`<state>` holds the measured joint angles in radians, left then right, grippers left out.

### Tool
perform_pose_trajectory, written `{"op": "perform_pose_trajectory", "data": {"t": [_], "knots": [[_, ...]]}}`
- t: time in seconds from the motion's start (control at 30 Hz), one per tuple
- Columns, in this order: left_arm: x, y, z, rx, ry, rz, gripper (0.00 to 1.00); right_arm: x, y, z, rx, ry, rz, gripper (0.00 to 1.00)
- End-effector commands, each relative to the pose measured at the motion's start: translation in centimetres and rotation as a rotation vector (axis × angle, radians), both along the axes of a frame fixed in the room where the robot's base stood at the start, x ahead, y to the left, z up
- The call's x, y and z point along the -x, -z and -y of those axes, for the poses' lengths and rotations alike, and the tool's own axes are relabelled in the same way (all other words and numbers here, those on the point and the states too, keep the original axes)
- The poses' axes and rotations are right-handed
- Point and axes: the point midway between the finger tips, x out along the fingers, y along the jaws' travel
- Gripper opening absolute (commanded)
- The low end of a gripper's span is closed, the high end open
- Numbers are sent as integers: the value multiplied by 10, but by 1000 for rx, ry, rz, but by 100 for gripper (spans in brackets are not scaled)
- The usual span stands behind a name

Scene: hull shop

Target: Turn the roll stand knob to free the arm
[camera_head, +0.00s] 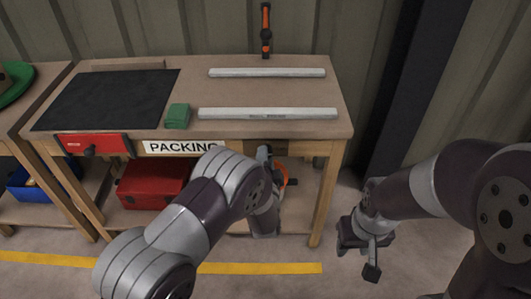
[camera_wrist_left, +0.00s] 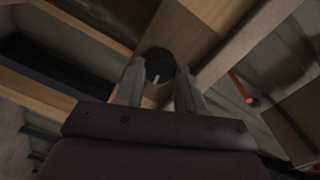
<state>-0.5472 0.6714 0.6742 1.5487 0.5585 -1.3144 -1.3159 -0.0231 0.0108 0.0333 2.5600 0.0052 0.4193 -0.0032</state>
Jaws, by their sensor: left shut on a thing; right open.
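A round black knob (camera_wrist_left: 158,60) with a pale pointer mark sits on a wooden part in the left wrist view. My left gripper (camera_wrist_left: 160,82) is shut on it, one finger at each side. In the head view my left gripper (camera_head: 266,155) is at the front edge of the packing bench, by a brown wooden block (camera_head: 258,144). My left arm partly hides it, and I cannot make out the knob there. My right gripper (camera_head: 368,245) is open and empty, low to the right of the bench. I cannot clearly identify the stand's arm.
The packing bench (camera_head: 345,118) carries two long pale bars (camera_head: 267,113), a green block (camera_head: 177,116) and a black mat (camera_head: 108,99). A red panel with a black knob (camera_head: 90,150) is on its front left. A red toolbox (camera_head: 155,183) stands below. Floor at right is clear.

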Motion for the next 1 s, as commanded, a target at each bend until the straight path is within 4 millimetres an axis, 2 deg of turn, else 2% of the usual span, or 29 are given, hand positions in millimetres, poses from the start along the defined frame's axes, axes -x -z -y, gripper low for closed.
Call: {"op": "perform_pose_trajectory", "data": {"t": [0.1, 0.4, 0.97, 1.0], "knots": [[0, -2, 0, -70, 1, -2, 8, 0, -9, 0, 0, 0, 0, 43], [0, 0, 0, -180, 2, -2, 8, 0, -17, 0, 0, 0, 0, 43], [0, 1, 0, -206, 1, -3, 8, 0, -18, 0, 0, 0, 0, 43], [0, 1, 0, -206, 1, -3, 48, 0, -18, 0, 0, 0, 0, 43]]}}
